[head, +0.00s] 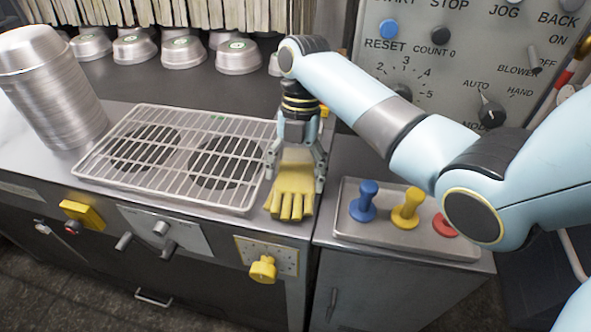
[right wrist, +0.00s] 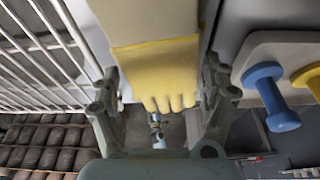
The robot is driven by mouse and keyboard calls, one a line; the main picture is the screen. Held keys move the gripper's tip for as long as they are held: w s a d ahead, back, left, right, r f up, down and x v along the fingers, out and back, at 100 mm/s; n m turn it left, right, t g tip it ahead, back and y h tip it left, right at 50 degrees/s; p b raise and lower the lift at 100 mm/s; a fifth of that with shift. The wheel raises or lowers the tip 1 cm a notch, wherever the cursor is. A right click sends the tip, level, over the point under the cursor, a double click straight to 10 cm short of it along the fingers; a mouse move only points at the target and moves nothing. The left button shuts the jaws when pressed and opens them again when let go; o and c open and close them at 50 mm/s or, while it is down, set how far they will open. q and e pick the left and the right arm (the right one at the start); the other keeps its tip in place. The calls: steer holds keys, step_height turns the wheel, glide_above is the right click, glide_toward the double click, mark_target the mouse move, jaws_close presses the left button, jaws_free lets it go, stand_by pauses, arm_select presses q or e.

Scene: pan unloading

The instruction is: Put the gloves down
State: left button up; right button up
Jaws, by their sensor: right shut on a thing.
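The yellow gloves (head: 291,192) are at the front edge of the metal counter, right of the wire rack, with their fingers toward the front. My right gripper (head: 296,170) points down and is shut on them, one finger on each side. In the right wrist view the gloves (right wrist: 165,70) fill the space between the fingers of the right gripper (right wrist: 160,85). I cannot tell whether the gloves touch the counter top. My left gripper is not in view.
A wire rack (head: 185,112) lies over two round burners. Stacked metal pans (head: 50,90) stand at the left. A tray (head: 348,222) with blue (head: 365,200), yellow (head: 407,208) and red knobbed stamps is close on the right. Several upturned bowls (head: 238,57) line the back.

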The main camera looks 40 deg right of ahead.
mark_target(298, 168)
steer(key=shift+f, duration=0.2)
steer(key=o, duration=1.2)
steer(key=shift+o, duration=0.2)
steer(key=shift+w+r, duration=0.1)
steer(key=shift+r, duration=0.1)
steer(key=v, duration=0.7)
steer(key=shift+d, duration=0.1)
